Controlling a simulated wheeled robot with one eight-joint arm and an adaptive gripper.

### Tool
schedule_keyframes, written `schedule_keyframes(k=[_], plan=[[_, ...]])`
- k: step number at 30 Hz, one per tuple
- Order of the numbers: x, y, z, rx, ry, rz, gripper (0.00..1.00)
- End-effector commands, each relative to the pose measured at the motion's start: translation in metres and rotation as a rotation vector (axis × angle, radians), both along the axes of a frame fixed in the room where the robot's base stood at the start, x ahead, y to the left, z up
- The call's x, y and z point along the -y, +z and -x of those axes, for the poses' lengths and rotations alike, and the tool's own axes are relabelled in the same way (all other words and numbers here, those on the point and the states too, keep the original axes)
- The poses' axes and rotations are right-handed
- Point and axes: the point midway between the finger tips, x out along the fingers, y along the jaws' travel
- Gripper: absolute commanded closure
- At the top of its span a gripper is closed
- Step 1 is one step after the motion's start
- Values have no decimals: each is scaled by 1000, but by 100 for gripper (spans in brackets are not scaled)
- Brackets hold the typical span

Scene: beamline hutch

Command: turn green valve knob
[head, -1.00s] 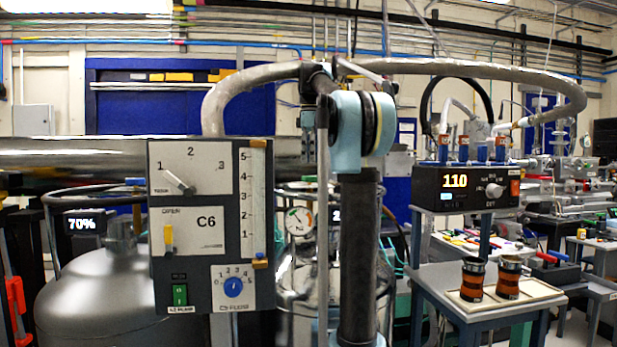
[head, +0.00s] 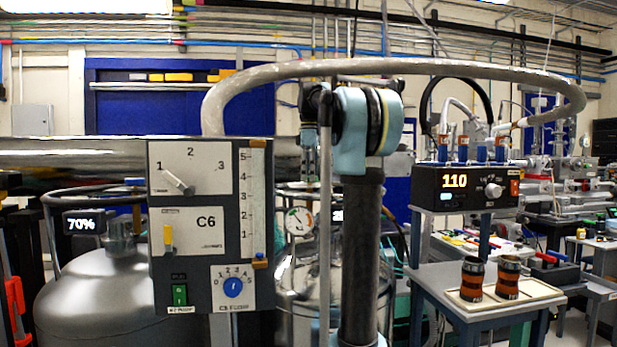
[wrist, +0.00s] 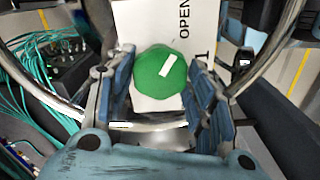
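The green valve knob (wrist: 158,78) shows in the wrist view, round with a white bar mark on its face that slants up to the right. It stands in front of a white plate (wrist: 128,28) with the printed word "OPEN". My gripper (wrist: 162,72) is open, with one blue finger pad on each side of the knob. A small gap shows between each pad and the knob. I cannot make out the knob in the head view, where my arm blocks part of the scene.
A control panel (head: 201,262) with a switch and dials stands at left, beside a silver tank (head: 95,300). A shiny vessel (head: 300,275) with a gauge is behind my arm. A box reading 110 (head: 465,187) and a cart (head: 440,295) stand at right. Teal cables (wrist: 45,75) lie left in the wrist view.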

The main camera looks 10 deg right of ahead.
Motion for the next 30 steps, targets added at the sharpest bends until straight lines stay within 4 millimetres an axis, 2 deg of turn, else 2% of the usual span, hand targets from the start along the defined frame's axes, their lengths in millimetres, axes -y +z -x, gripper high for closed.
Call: schedule_keyframes(k=[14,20,30], plan=[[-1,0,-2,4,-49,1,74],[-1,0,-2,5,-167,1,74],[-1,0,-3,6,-478,1,74]])
